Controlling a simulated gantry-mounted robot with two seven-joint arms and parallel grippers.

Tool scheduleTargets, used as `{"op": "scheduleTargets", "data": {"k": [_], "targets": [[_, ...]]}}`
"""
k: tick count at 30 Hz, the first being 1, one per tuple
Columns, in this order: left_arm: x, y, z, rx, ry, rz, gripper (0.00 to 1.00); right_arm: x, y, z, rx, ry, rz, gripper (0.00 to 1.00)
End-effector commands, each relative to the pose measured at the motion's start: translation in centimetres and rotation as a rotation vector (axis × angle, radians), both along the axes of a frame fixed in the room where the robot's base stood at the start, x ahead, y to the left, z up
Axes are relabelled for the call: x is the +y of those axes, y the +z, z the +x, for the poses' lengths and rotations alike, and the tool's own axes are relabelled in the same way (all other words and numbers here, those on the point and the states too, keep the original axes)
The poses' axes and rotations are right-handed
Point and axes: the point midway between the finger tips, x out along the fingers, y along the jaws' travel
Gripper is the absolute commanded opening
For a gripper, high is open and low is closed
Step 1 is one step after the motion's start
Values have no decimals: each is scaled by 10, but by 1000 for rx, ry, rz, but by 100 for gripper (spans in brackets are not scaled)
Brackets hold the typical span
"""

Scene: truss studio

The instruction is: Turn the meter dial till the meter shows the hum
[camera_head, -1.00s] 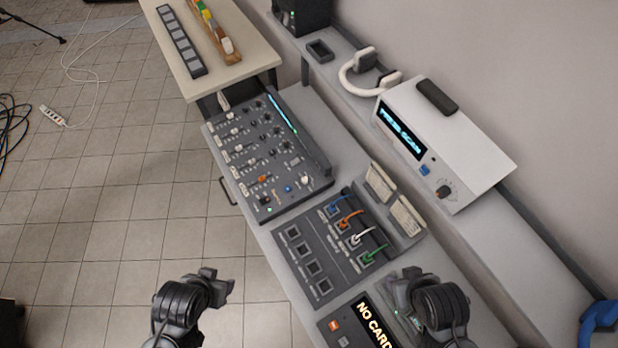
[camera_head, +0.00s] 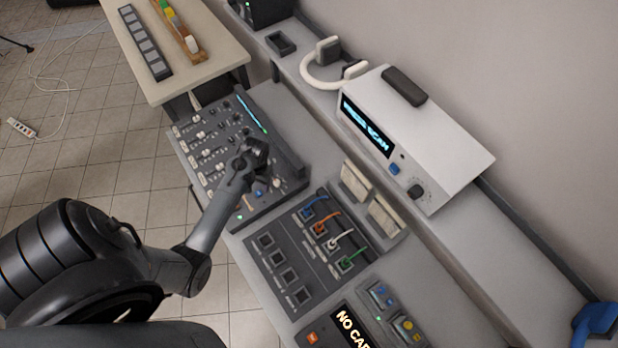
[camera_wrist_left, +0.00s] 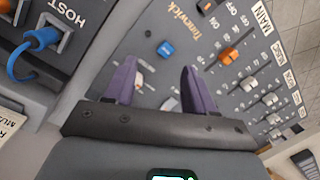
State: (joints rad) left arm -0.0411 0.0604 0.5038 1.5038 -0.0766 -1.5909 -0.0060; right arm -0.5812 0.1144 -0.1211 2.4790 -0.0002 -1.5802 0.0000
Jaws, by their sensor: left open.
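The meter appears to be the white box (camera_head: 447,150) on the back shelf at the right. Its lit display (camera_head: 365,128) reads "PRESS SCAN". Its dark round dial (camera_head: 415,190) sits at the near end of its front, beside a blue button (camera_head: 394,168). My left gripper (camera_head: 252,158) is over the mixing console, well left of the meter and apart from the dial. In the left wrist view its two purple fingers (camera_wrist_left: 160,85) are spread and empty, above the console panel by a pale knob (camera_wrist_left: 140,80). My right gripper is out of view.
The console (camera_head: 230,140) has faders and knobs under my left arm. A patch panel (camera_head: 315,240) with coloured cables lies nearer, then a "NO CARD" display (camera_head: 352,328). White headphones (camera_head: 325,70) stand beyond the meter. A dark handset-like block (camera_head: 404,86) lies on top of it.

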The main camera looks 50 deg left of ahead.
Motion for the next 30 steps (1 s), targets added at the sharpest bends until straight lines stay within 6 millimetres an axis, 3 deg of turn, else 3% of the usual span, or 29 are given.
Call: {"op": "scheduleTargets", "data": {"k": [6, 12, 30], "targets": [[7, 14, 45, -85, 43, -19, 55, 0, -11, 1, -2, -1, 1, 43], [6, 16, 63, -116, 41, -19, 55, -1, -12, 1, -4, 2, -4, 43], [7, -69, 64, -117, 40, -17, 55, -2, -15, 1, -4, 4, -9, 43]]}}
